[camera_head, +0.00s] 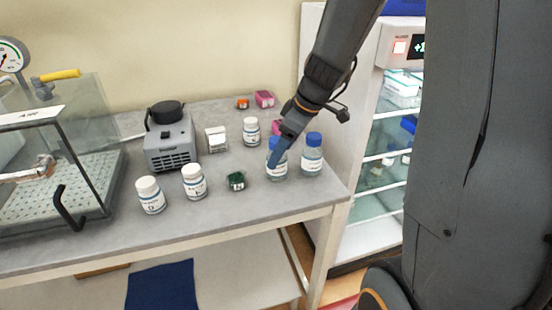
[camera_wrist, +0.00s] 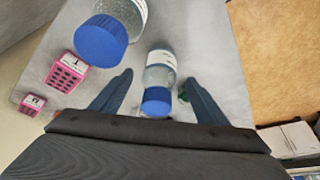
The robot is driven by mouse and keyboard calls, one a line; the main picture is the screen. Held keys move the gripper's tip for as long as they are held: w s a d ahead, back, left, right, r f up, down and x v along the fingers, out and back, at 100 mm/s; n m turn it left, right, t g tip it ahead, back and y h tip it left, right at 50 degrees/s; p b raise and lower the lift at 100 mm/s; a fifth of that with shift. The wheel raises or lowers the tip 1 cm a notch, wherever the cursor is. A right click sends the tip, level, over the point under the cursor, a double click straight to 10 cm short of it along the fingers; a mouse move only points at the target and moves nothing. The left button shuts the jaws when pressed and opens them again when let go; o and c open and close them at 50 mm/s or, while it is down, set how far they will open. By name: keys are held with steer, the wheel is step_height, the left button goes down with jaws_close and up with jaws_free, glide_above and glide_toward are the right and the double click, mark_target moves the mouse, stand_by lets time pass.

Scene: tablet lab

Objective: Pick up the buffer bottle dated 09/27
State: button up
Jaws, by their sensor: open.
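Two clear bottles with blue caps and white labels stand upright near the right end of the grey bench, a left one (camera_head: 276,170) and a right one (camera_head: 312,163). The dates on their labels are too small to read. My gripper (camera_head: 278,154) is at the left bottle and partly covers it. In the wrist view, my open gripper (camera_wrist: 159,77) has one finger on each side of a blue-capped bottle (camera_wrist: 160,72), with gaps visible. The other blue-capped bottle (camera_wrist: 103,40) stands outside the fingers at upper left.
White-capped bottles stand at left (camera_head: 151,198), centre (camera_head: 194,184) and back (camera_head: 251,133). A green item (camera_head: 236,181) sits left of the blue-capped bottles. A grey device (camera_head: 170,148), pink rack (camera_head: 264,99) and glass chamber (camera_head: 60,140) share the bench. A lit fridge (camera_head: 385,150) stands right.

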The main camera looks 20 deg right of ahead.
steer(key=shift+p+x, duration=0.65)
steer(key=shift+x, duration=1.7)
steer(key=c, duration=1.4)
